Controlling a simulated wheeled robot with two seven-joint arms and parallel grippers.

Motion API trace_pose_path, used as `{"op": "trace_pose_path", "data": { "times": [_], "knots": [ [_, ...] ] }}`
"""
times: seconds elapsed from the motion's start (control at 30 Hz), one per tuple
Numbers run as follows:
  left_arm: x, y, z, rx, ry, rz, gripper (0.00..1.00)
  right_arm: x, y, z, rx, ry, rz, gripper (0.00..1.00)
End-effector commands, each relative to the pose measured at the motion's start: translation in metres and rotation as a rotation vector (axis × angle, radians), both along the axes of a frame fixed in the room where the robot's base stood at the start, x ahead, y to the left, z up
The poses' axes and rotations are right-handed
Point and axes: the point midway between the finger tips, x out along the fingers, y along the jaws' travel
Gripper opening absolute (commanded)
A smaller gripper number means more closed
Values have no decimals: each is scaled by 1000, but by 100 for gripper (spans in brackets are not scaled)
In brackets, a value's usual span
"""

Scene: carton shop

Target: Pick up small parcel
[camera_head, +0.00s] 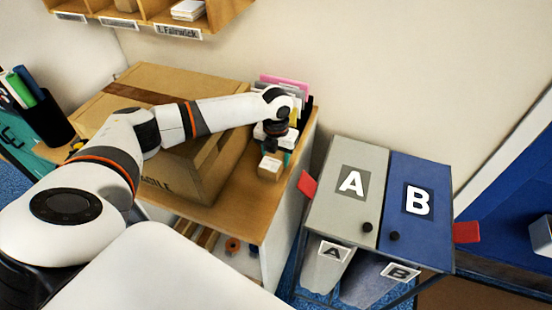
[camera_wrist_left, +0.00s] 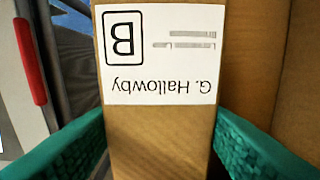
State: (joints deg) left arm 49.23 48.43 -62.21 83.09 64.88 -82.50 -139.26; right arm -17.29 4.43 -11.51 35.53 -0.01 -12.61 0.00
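The small parcel (camera_head: 269,167) is a brown cardboard box near the right front edge of the wooden desk. In the left wrist view the small parcel (camera_wrist_left: 160,135) carries a white label reading "G. Hallowby" and "B", upside down. My left gripper (camera_head: 274,147) is at the parcel. In the left wrist view my left gripper (camera_wrist_left: 160,118) has one teal finger at each side of it. The fingers are spread about as wide as the box; I cannot tell whether they press on it. My right gripper is not in view.
A large carton (camera_head: 190,150) fills much of the desk (camera_head: 240,222), beneath my left arm. Upright cards (camera_head: 287,90) stand behind the parcel. A grey bin A (camera_head: 335,220) and blue bin B (camera_head: 420,170) stand to the right. A pen cup (camera_head: 45,120) is at left.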

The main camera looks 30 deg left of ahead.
Motion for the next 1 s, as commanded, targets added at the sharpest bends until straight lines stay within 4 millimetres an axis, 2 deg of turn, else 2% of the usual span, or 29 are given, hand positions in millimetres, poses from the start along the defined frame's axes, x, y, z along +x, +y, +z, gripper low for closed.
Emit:
{"op": "trace_pose_path", "data": {
  "times": [0.03,0.1,0.33,0.43,0.8,1.0],
  "knots": [
    [0,0,0,0,0,0,37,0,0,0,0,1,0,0],
    [0,0,0,0,0,0,26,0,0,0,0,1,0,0],
    [1,0,2,0,-2,1,25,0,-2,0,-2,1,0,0],
    [1,0,9,0,-4,0,25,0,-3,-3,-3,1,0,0],
    [1,0,78,-1,-5,0,25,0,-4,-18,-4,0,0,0],
    [1,0,98,-1,-2,2,25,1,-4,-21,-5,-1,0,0]
  ]
}}
